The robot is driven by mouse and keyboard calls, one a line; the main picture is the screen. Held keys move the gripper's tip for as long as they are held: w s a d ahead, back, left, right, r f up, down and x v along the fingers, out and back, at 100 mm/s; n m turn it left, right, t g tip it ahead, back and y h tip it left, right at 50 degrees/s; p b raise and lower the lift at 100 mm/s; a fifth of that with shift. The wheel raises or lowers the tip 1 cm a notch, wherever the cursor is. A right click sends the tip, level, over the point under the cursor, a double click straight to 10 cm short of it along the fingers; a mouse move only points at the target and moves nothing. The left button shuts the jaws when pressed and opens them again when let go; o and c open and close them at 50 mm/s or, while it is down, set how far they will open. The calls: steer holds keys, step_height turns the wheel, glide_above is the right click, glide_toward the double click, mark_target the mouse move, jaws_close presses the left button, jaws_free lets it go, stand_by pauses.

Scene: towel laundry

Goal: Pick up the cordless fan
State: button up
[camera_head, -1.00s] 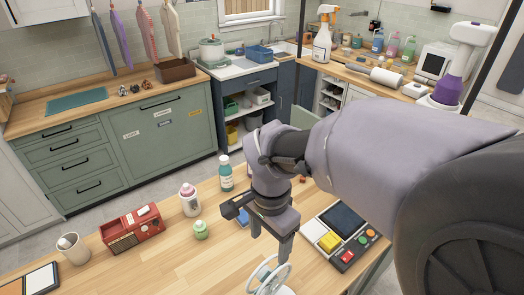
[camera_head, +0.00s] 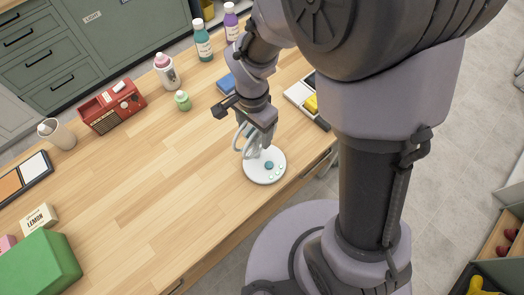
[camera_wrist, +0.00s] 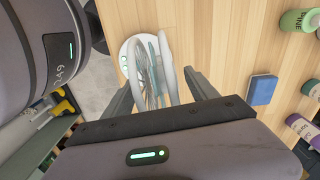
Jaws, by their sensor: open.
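The cordless fan (camera_head: 265,167) stands on the wooden table near its front edge. It has a round white base with small buttons and a round caged head, partly hidden by my gripper in the head view. My gripper (camera_head: 252,138) is over the fan, pointing down. In the wrist view the fan's head (camera_wrist: 150,68) shows between the two dark fingers of my gripper (camera_wrist: 158,80), which are spread apart. I cannot tell whether either finger touches the fan.
A blue sponge-like block (camera_head: 227,83) lies behind the gripper. A red radio (camera_head: 112,106), a white cup (camera_head: 58,134), bottles (camera_head: 202,40) and a green box (camera_head: 38,265) stand around the table. The table left of the fan is clear.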

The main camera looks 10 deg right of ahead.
steer(key=shift+f+b, duration=0.25)
steer(key=shift+b, duration=0.1)
stand_by(0.4)
jaws_close()
